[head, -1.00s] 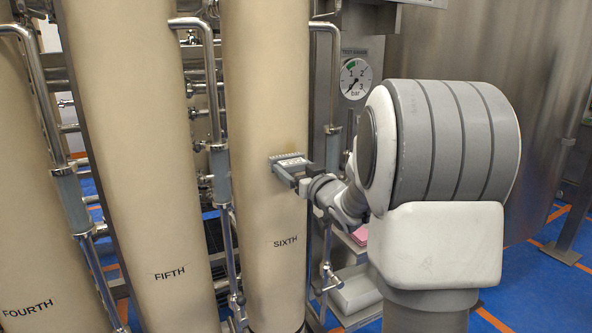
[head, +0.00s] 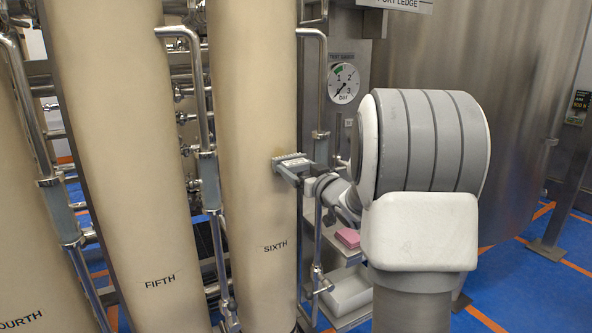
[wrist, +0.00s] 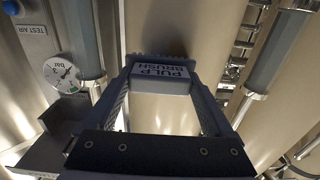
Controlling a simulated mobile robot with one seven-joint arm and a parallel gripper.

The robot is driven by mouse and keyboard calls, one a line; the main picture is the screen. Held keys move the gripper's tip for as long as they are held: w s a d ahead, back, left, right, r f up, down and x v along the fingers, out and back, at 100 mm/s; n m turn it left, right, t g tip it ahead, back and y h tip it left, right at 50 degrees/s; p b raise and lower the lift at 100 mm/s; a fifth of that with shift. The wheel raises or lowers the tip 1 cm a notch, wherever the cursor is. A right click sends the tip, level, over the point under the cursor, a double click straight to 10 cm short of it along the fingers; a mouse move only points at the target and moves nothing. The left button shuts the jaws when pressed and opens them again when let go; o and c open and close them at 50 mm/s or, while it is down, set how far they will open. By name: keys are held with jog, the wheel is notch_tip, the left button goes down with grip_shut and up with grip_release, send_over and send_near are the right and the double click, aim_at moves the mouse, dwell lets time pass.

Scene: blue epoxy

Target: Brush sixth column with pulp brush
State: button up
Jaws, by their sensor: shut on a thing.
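The sixth column (head: 255,120) is a tall beige cylinder marked SIXTH, upright in the middle of the head view. It also fills much of the wrist view (wrist: 225,30). My gripper (head: 294,171) is shut on the pulp brush (head: 291,159), a grey block with a bristle row. In the wrist view, the block's PULP BRUSH label (wrist: 160,72) shows between my fingers. The brush is at the column's right side, above the SIXTH lettering, bristles toward the column. I cannot tell whether the bristles touch it. A dark patch shows on the column beyond the brush in the wrist view.
The fifth column (head: 120,150) stands to the left, with a steel pipe (head: 208,150) between. Another pipe (head: 322,90) runs close to the right of the sixth column. A pressure gauge (head: 343,83) and a pink block (head: 348,238) on a shelf are behind my arm.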

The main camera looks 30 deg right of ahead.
aim_at(281, 160)
jog(key=a, duration=0.2)
jog(key=a+r+b, duration=0.1)
jog(key=a, duration=0.1)
jog(key=shift+a+r, duration=0.15)
jog(key=shift+a, duration=0.05)
jog(key=shift+d, duration=0.7)
jog(key=shift+d+p, duration=0.45)
jog(key=shift+d, duration=1.1)
jog(key=shift+s+f, duration=0.2)
jog(key=shift+s, duration=2.8)
jog(key=shift+s+d, duration=0.1)
jog(key=shift+s, duration=1.4)
